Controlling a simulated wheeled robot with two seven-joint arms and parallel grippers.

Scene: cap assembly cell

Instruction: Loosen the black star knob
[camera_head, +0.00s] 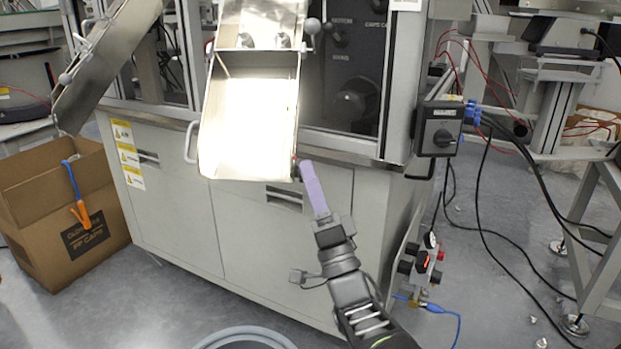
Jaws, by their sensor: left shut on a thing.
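A bright metal chute (250,120) stands out from the machine front. The black star knob is at its lower right edge and is almost wholly hidden by my gripper; only a small dark and red bit shows there. My left gripper (303,168), with a long purple finger, reaches up from below to that edge. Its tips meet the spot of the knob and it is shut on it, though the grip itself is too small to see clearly. My right gripper is not in view.
A cardboard box (30,235) with an orange and blue tool (76,195) on its rim stands at the left. A tilted metal flap (105,65) hangs above it. A black switch box (440,128) and loose cables are at the right. A grey round bin (243,336) stands at the bottom.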

